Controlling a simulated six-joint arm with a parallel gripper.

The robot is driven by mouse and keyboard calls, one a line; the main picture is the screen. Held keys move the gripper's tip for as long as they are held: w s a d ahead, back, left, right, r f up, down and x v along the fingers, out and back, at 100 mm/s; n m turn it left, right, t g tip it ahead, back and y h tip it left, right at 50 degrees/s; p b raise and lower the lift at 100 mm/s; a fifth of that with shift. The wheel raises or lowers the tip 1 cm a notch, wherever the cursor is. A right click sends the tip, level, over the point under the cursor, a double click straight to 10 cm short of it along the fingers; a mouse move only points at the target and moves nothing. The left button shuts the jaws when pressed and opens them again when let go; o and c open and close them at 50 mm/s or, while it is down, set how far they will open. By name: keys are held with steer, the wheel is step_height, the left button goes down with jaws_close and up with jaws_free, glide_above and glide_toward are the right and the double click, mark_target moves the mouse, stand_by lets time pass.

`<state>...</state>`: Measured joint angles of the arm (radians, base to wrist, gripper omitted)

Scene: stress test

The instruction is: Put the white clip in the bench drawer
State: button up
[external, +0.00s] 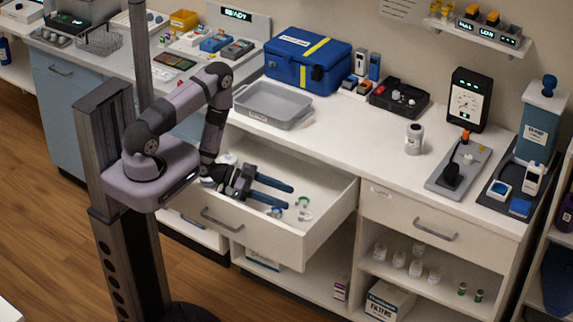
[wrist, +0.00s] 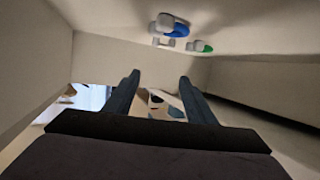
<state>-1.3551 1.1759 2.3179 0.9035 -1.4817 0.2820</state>
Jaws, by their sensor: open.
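The bench drawer (external: 318,228) is pulled out below the worktop. My gripper (external: 288,198) is open, low over the inside of the drawer, with its two dark blue fingers pointing right. Small pale pieces with green (external: 304,203) and white (external: 305,215) parts lie in the drawer just beyond the fingertips. In the wrist view a blue-and-white piece (wrist: 169,28) and a green-and-grey piece (wrist: 201,46) show above my open gripper (wrist: 160,78). Nothing is clearly held between the fingers. I cannot tell which pale piece is the white clip.
A grey tray (external: 273,106) and a blue case (external: 308,62) stand on the worktop behind the drawer. The closed drawer (external: 436,223) adjoins on the right. The drawer walls (wrist: 40,85) rise close around my gripper.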

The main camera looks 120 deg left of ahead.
step_height(320, 180, up, 6)
steer(key=p, duration=0.4)
steer(key=shift+w, duration=0.15)
